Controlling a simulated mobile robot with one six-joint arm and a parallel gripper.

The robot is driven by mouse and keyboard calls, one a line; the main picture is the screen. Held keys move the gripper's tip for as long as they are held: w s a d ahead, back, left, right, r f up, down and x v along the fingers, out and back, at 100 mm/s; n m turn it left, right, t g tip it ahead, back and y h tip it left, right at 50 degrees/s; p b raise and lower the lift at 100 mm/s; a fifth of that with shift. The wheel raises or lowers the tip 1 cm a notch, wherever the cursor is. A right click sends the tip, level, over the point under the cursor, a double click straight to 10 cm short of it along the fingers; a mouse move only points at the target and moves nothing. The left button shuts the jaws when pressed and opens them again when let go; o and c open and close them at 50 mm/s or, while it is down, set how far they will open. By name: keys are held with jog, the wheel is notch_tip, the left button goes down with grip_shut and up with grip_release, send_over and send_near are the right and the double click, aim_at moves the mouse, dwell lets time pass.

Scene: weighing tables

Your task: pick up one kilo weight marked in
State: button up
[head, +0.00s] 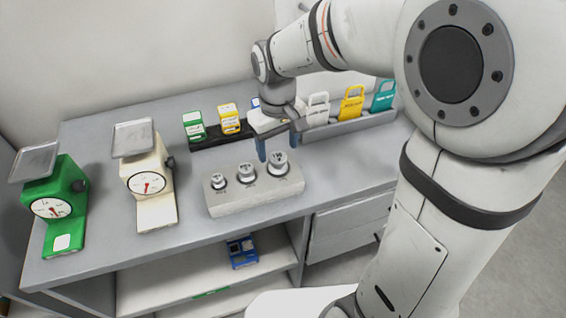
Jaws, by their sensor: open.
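Three silvery metal weights stand in a row on a light grey block in the head view: a small one at left (218,178), a middle one (246,173) and the largest at right (277,164). Their markings are too small to read. The block (255,198) sits near the table's front edge. My gripper (277,152) points down with its blue fingers apart, at or just behind the largest weight. I cannot tell its exact height or whether it touches that weight. It holds nothing that I can see.
A green scale (68,200) and a cream scale (157,185) stand at left on the grey table (100,140). Behind the block is a black rack (207,140) with green and yellow items. A grey tray (345,130) holds white, yellow and teal tags. A blue item (242,252) lies on the shelf below.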

aim_at(278, 156)
jog(key=shift+f, duration=1.95)
jog(key=shift+c, duration=0.5)
grip_shut()
jog(key=shift+r, duration=0.1)
